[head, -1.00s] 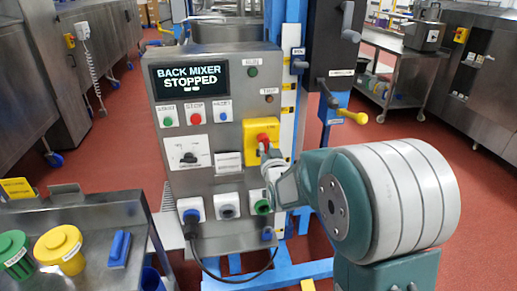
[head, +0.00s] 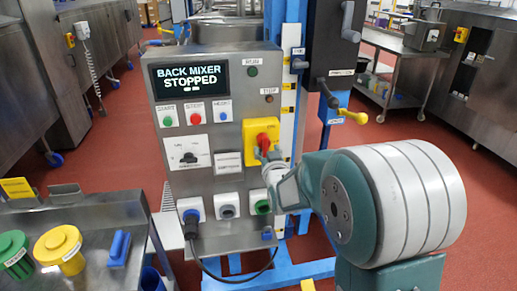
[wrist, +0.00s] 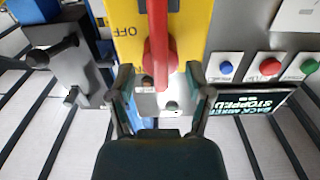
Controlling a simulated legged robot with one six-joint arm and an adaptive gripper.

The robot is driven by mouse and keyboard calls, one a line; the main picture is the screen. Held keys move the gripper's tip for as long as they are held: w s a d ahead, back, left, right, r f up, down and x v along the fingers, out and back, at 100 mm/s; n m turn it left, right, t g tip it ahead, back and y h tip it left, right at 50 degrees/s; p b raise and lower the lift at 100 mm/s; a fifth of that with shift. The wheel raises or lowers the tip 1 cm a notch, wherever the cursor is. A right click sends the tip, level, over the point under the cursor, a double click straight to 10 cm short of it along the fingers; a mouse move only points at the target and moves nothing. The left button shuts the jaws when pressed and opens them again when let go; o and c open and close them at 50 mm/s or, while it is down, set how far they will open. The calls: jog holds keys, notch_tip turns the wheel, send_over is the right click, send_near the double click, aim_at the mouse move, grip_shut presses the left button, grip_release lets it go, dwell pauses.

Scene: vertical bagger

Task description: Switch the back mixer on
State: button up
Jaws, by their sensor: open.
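The control panel (head: 222,110) has a display (head: 190,79) reading "BACK MIXER STOPPED". Below it are a green start button (head: 167,121), a red stop button (head: 195,118) and a blue button (head: 222,116). A red rotary handle (head: 262,140) sits on a yellow plate (head: 252,156). In the wrist view, the red handle (wrist: 159,55) lies upright in the picture over the yellow plate (wrist: 190,25), beside the inverted word "OFF". My gripper (wrist: 159,78) is open, with one finger on each side of the handle's lower end; contact cannot be told. It partly hides the plate in the head view.
A black selector (head: 190,159) and several sockets sit lower on the panel. A steel table (head: 105,225) with green and yellow lidded containers stands at front left. A black crank box (head: 335,45) stands right of the panel.

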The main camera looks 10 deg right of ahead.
jog(key=shift+s+r, duration=0.1)
jog(key=shift+s, duration=2.05)
jog(key=s, duration=0.7)
jog(key=shift+s, duration=0.25)
